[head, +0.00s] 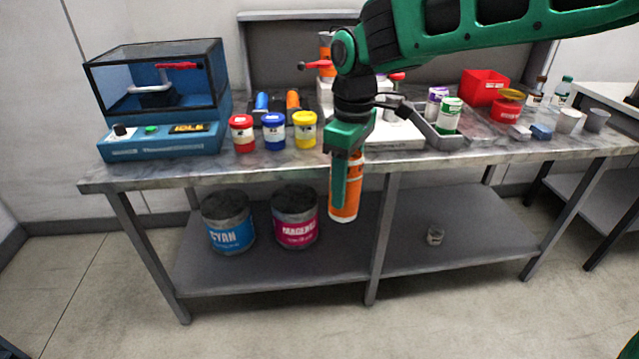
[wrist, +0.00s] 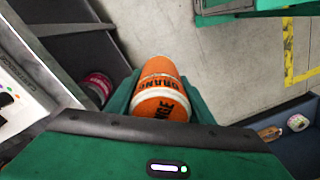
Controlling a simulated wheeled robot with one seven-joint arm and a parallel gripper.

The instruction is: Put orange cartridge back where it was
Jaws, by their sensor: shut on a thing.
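The orange cartridge (head: 346,191) is an orange cylinder with a pale band and dark lettering. My gripper (head: 345,180) is shut on it and holds it in front of the table's front edge, with its lower end below the tabletop. In the wrist view the cartridge (wrist: 161,92) sits between the green fingers, its label reading "ORANGE" in part. In the head view my gripper hides part of its left side. Another orange and white object (head: 325,45) stands at the back of the table, partly hidden behind my arm.
The metal table (head: 240,172) holds a blue machine (head: 160,140), red, blue and yellow jars (head: 273,132), a grey tray (head: 436,134) with purple and green cartridges, and a red bin (head: 483,86). Cyan and magenta buckets (head: 229,222) stand on the lower shelf. Floor in front is clear.

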